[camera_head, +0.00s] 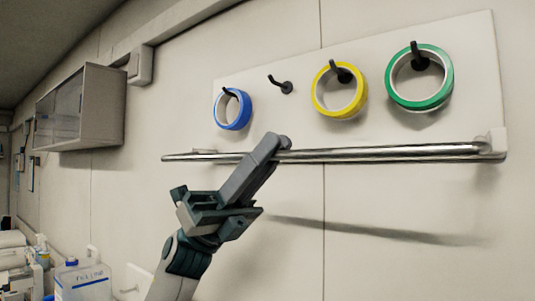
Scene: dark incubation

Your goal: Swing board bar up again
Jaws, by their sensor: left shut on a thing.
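The board bar (400,153) is a shiny metal rod across the lower part of the white board (318,50). It lies nearly level below the hooks, with its right end at a white bracket (492,143). My left gripper (283,146) reaches up from below and is shut on the bar left of its middle. The fingertips hide a short piece of the bar. My right gripper is not in view.
A blue tape roll (246,110), a yellow tape roll (317,91) and a green tape roll (448,88) hang on black hooks above the bar. One hook (287,88) is empty. A wall cabinet (110,105) is at the left. Bottles and a labelled container (83,284) stand at lower left.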

